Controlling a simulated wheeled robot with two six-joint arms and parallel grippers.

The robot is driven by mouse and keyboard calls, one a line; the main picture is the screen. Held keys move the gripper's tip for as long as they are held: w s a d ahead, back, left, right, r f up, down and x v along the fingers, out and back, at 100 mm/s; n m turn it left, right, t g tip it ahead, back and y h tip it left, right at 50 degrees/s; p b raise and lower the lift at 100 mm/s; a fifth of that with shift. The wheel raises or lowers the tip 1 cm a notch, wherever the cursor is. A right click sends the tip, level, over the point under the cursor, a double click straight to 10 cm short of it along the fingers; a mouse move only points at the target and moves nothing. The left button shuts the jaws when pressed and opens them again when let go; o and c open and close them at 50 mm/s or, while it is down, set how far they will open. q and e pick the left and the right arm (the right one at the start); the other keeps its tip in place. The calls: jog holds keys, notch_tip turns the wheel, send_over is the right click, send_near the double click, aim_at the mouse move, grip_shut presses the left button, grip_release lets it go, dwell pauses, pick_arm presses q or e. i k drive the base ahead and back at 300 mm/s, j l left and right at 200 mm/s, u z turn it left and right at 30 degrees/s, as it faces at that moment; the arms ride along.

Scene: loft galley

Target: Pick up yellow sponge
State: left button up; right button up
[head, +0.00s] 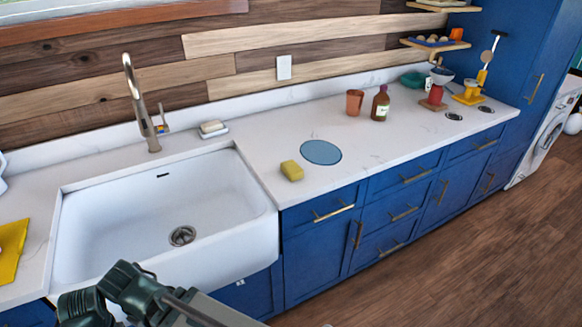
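The yellow sponge (292,171) lies on the white countertop, just right of the sink and close to the counter's front edge. A flat round blue disc (320,152) lies right beside it, toward the back right. Nothing covers the sponge. Part of my own dark green and grey arm shows at the bottom left, in front of the sink and well away from the sponge. I see no gripper fingers of either arm in this view.
A deep white sink (150,222) with a tall faucet (139,106) is left of the sponge. A soap dish (213,131) stands behind it. A copper cup (354,103) and brown bottle (380,104) stand farther right. The counter around the sponge is mostly clear.

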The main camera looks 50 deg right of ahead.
aim_at(292, 170)
jog(key=z, duration=1.6)
